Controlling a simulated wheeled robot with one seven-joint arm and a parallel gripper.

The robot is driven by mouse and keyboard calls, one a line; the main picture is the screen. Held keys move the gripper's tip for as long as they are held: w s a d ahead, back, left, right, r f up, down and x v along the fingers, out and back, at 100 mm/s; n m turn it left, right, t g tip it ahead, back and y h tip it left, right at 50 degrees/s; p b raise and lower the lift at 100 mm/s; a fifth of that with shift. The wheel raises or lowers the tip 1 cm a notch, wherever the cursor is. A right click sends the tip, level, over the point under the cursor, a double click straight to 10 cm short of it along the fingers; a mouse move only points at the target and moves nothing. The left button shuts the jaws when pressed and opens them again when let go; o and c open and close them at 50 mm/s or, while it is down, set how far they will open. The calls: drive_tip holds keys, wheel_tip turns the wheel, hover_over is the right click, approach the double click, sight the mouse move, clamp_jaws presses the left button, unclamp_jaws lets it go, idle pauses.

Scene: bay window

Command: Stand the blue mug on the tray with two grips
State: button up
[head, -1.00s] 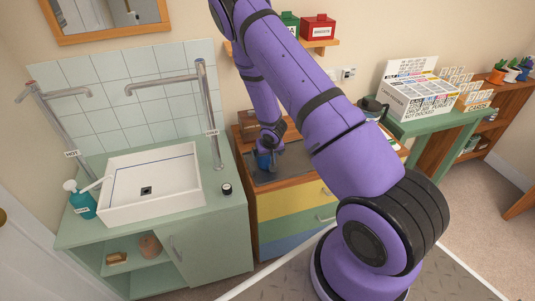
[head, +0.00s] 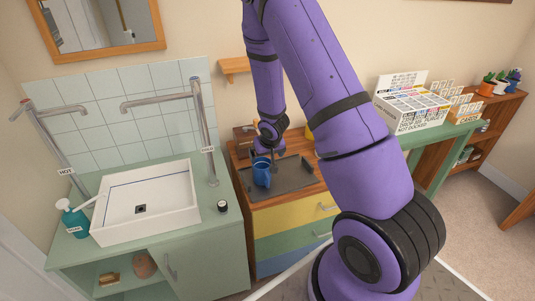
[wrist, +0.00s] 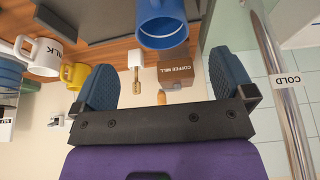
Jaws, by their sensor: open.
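The blue mug (head: 261,174) stands upright at the left end of the dark grey tray (head: 292,188), on top of the drawer chest. The mug (wrist: 162,32) also shows at the top of the wrist view, rim toward me, beyond my fingertips. The grey tray (wrist: 95,22) lies beside it there. My gripper (wrist: 162,85) is open and empty, its two blue-grey pads wide apart with nothing between them. It is apart from the mug. In the head view my arm reaches down behind the mug, and the fingers are hard to make out.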

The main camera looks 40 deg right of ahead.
drive_tip(key=w+a+v, duration=0.1)
drive_tip(key=w+v, duration=0.1)
drive_tip(key=v, duration=1.2)
drive_tip(key=w+a+r+v, duration=0.1)
drive_tip(key=v, duration=1.2)
drive_tip(key=s+a+r+n, duration=0.1)
drive_tip(key=s+a+r, duration=0.1)
drive_tip(key=s+r, duration=0.2)
drive_tip(key=s+a+r+n, duration=0.1)
drive_tip(key=s+a+r, duration=0.2)
drive_tip(key=s, duration=0.8)
drive_tip(key=s+a+r+n+t+y, duration=0.1)
drive_tip(key=s+a+r, duration=0.2)
drive_tip(key=s+r, duration=0.4)
drive_tip(key=shift+s+a, duration=0.25)
drive_tip(key=shift+s, duration=0.3)
